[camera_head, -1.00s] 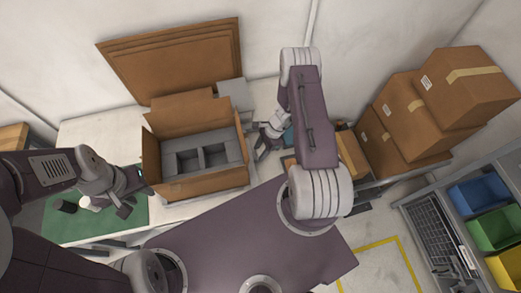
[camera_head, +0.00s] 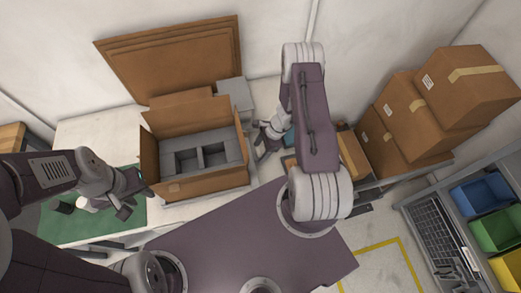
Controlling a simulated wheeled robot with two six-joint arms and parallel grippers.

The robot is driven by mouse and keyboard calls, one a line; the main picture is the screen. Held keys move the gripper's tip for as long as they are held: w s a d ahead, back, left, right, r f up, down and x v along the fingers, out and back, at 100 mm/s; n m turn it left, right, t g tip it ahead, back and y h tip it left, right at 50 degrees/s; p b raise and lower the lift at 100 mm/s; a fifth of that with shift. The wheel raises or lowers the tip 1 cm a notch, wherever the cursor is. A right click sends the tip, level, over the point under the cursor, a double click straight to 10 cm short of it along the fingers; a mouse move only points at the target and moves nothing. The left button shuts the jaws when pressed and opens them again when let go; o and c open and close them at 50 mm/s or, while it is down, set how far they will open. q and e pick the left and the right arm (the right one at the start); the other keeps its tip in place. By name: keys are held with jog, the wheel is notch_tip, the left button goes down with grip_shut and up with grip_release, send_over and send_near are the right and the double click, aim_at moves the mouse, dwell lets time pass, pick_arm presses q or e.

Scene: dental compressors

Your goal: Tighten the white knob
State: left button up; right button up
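A small white part (camera_head: 82,203), perhaps the white knob, lies on the green mat (camera_head: 105,226) at the left, next to a small black part (camera_head: 63,207). It is too small and too covered by my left arm to make out its shape. My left gripper (camera_head: 130,206) is low over the mat, just right of the white part and apart from it. Its finger gap is not clear. My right gripper (camera_head: 262,142) is by the right side of the open carton, far from the mat, with its fingers spread and nothing seen between them.
An open cardboard carton (camera_head: 175,189) with a grey divided insert (camera_head: 190,144) stands mid-table. Flat cardboard (camera_head: 175,60) leans on the wall behind. Closed boxes (camera_head: 468,88) are stacked at the right. Blue, green and yellow bins (camera_head: 490,228) sit on a rack at the far right.

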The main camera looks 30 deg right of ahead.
jog(key=shift+r, duration=0.1)
jog(key=w+v, duration=0.1)
jog(key=v, duration=0.7)
jog(key=shift+s+d+r+b, duration=0.2)
jog(key=shift+s+r+b, duration=0.15)
jog(key=shift+s, duration=0.2)
